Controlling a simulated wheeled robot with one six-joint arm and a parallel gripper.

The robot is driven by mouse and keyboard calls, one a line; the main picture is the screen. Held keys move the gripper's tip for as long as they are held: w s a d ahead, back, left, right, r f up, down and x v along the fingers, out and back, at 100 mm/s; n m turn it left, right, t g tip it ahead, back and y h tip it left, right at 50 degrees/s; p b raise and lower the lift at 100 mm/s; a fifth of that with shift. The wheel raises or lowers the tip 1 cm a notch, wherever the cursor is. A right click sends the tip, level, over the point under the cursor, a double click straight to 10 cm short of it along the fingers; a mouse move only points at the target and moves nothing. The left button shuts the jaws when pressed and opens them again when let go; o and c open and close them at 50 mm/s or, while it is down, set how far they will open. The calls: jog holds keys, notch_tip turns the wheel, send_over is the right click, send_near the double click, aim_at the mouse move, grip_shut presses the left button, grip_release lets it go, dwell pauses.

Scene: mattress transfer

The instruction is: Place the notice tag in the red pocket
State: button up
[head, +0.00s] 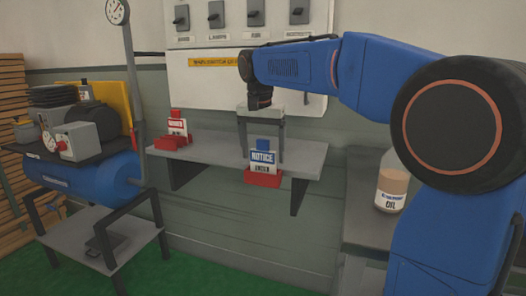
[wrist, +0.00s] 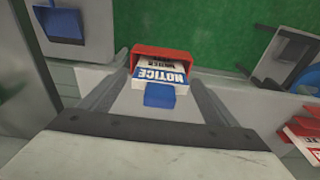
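The notice tag (head: 262,158), white with a blue NOTICE band and a blue tab on top, stands upright in the red pocket (head: 263,180) at the front edge of the grey shelf. In the wrist view the tag (wrist: 160,77) shows with its lower part inside the red pocket (wrist: 178,52). My gripper (wrist: 159,82) is open above the shelf, one finger on each side of the tag. Gaps show between the fingers and the blue tab, and it holds nothing. How deep the tag sits is hidden by the pocket wall.
A second, red-and-white tag (head: 177,127) stands in a red holder at the shelf's left. The grey shelf (head: 215,148) is clear between them. An oil bottle (head: 391,185) stands on a bench at right. A blue compressor (head: 85,175) is at left. A switch panel (head: 240,70) is behind.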

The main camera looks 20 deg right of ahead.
jog(key=shift+r, duration=0.1)
notch_tip(320, 180, up, 12)
jog(key=s+a, duration=0.1)
jog(key=shift+s, duration=0.25)
dwell(0.4)
